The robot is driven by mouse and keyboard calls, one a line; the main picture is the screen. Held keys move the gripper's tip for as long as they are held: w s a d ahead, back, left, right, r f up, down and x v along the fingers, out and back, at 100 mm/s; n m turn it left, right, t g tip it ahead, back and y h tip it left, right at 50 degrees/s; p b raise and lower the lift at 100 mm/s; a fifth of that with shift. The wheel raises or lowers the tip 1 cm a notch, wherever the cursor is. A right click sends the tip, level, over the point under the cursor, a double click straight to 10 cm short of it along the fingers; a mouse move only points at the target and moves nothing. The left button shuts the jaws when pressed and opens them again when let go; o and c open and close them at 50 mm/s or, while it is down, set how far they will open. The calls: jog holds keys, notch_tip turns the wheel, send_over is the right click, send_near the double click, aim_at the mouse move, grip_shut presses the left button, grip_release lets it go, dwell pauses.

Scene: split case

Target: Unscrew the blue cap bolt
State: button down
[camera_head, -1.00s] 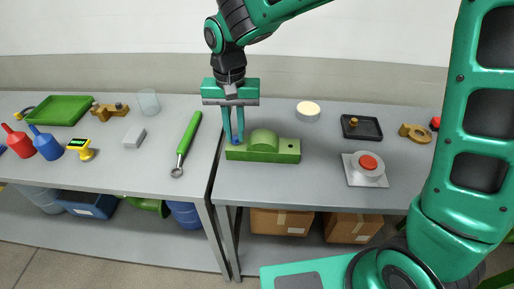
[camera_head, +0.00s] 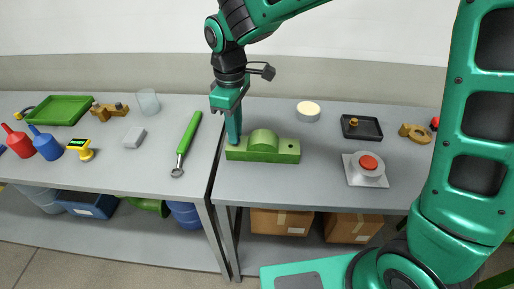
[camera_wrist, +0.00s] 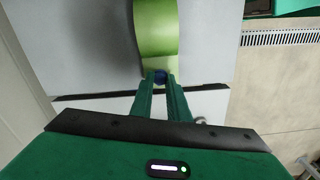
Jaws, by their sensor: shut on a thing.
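The blue cap bolt (camera_wrist: 160,75) sits at the left end of the green split case (camera_head: 263,146), which stands near the left edge of the right table. In the wrist view my gripper (camera_wrist: 161,82) has its two fingers around the bolt, one on each side, and is shut on it. In the head view my gripper (camera_head: 234,138) points straight down at that end of the case, and its fingers hide the bolt. The green case also shows in the wrist view (camera_wrist: 156,35), just beyond the fingertips.
A grey box with a red button (camera_head: 368,169) stands right of the case. A black tray (camera_head: 361,128), a round pale-topped container (camera_head: 308,111) and a brass part (camera_head: 415,133) lie farther off. A green-handled wrench (camera_head: 189,140) lies on the left table, across a narrow gap.

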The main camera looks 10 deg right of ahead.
jog(key=shift+s+r, duration=0.1)
jog(key=shift+r, duration=2.1)
